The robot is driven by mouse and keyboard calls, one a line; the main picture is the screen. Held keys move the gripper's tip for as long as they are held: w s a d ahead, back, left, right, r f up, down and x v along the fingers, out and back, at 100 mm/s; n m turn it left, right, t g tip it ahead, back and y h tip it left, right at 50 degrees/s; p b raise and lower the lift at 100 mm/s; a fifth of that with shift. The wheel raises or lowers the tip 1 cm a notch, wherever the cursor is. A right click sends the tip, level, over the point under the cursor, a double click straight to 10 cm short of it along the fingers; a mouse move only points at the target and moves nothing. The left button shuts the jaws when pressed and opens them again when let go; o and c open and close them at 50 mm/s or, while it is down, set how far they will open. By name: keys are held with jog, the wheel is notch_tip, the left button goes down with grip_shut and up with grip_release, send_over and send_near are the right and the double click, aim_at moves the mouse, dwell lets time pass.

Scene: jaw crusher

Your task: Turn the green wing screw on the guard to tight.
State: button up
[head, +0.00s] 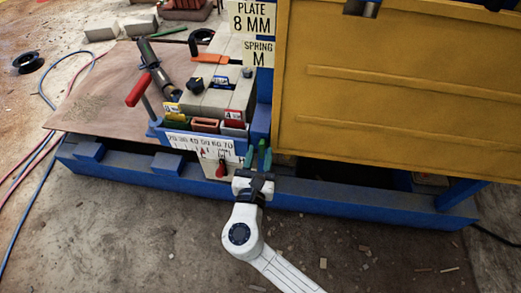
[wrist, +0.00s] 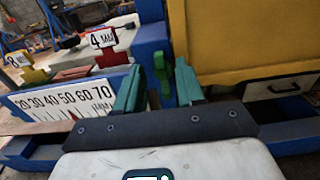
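The green wing screw (wrist: 162,66) shows in the wrist view on a blue upright, beside the left edge of the yellow guard (wrist: 240,35). The guard fills the right of the head view (head: 390,90). My gripper (wrist: 158,90) is open, with its two green fingers apart. In the wrist view the wing screw appears between and beyond the fingertips; I cannot tell whether they touch it. In the head view my gripper (head: 257,160) is at the guard's lower left corner, and its fingers mostly hide the screw.
A white millimetre scale (head: 200,143) is left of my gripper, with a red pointer (head: 220,170) below it. A red 4 MM tag (wrist: 103,45) stands behind the scale. A blue beam (head: 340,207) runs along the front. The littered floor in front is mostly free.

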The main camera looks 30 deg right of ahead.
jog(key=shift+x, duration=0.95)
grip_shut()
